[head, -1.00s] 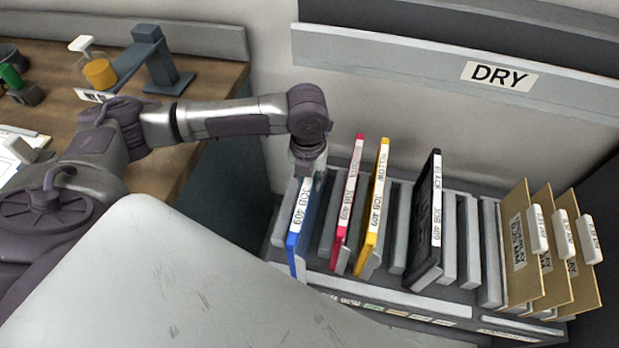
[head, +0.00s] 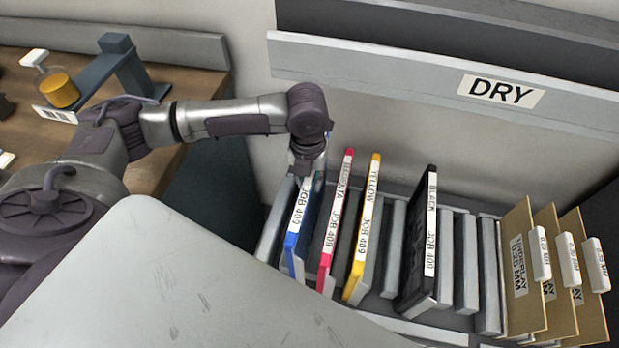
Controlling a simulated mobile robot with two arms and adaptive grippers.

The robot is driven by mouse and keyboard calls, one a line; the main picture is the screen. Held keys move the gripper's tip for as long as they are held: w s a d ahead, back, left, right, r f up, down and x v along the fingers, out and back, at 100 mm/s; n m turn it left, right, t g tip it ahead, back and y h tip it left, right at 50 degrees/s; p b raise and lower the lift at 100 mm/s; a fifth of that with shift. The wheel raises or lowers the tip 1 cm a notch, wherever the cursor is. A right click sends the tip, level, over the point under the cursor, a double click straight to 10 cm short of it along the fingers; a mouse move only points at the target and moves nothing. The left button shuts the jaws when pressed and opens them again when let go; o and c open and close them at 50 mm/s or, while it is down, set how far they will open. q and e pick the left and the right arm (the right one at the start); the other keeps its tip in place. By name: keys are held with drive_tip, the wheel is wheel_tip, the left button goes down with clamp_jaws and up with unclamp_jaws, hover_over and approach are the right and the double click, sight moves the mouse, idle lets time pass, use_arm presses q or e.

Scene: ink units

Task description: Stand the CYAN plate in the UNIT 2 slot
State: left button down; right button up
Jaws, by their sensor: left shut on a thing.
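The cyan plate (head: 295,238) has a bright blue edge with a white label; "JOB 409" is legible and the label's top is covered. It is near the left end of the grey rack (head: 411,329), left of the magenta plate. My left gripper (head: 303,172) is shut on its upper end. I cannot tell whether its lower edge is inside a slot or above the rack. The UNIT 2 marking is not readable; the rack's front strip is mostly hidden. My right gripper is not in view.
The magenta plate (head: 335,230), yellow plate (head: 365,225) and black plate (head: 421,245) stand in the rack to the right. Tan underlay sheets (head: 520,255) stand at the right end. A shelf marked DRY (head: 400,85) runs above. A wooden table (head: 170,165) is at left.

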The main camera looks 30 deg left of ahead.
use_arm(q)
wheel_tip(320, 180, down, 2)
wheel_tip(320, 180, down, 5)
drive_tip(key=shift+r+b, duration=0.1)
drive_tip(key=shift+b, duration=1)
drive_tip(key=shift+f, duration=0.35)
drive_tip(key=c, duration=0.9)
unclamp_jaws()
wheel_tip(320, 180, up, 12)
drive_tip(key=shift+a, duration=0.1)
